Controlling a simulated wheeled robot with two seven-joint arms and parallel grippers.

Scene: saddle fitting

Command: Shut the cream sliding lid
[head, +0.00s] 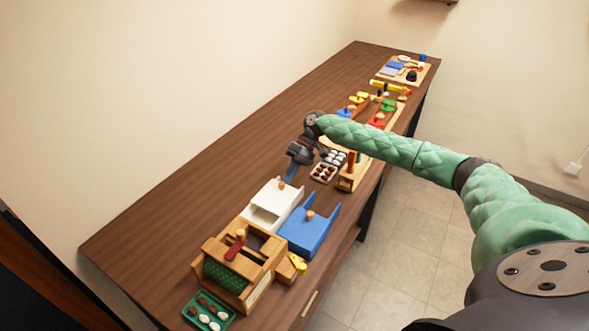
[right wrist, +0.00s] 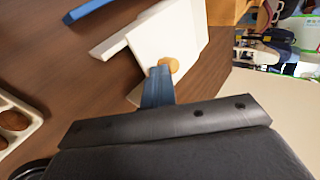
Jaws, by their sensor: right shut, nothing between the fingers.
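The cream box (head: 256,219) stands on the table in the head view, with a gap at its near end. Its cream sliding lid (head: 281,194) bears a round wooden knob (head: 281,185) near the far end. The lid (right wrist: 170,35) and knob (right wrist: 173,65) also show in the right wrist view. My right gripper (head: 289,178) is shut and empty, its blue fingertips (right wrist: 158,75) beside the knob at the lid's far end. Whether they touch the knob I cannot tell. My left gripper is not in view.
A blue box (head: 305,238) with a knob stands right beside the cream one. A wooden box (head: 228,257) and a green tray (head: 208,312) are nearer. A tray of round pieces (head: 326,171) and wooden toys lie beyond. The table's left side (head: 190,205) is clear.

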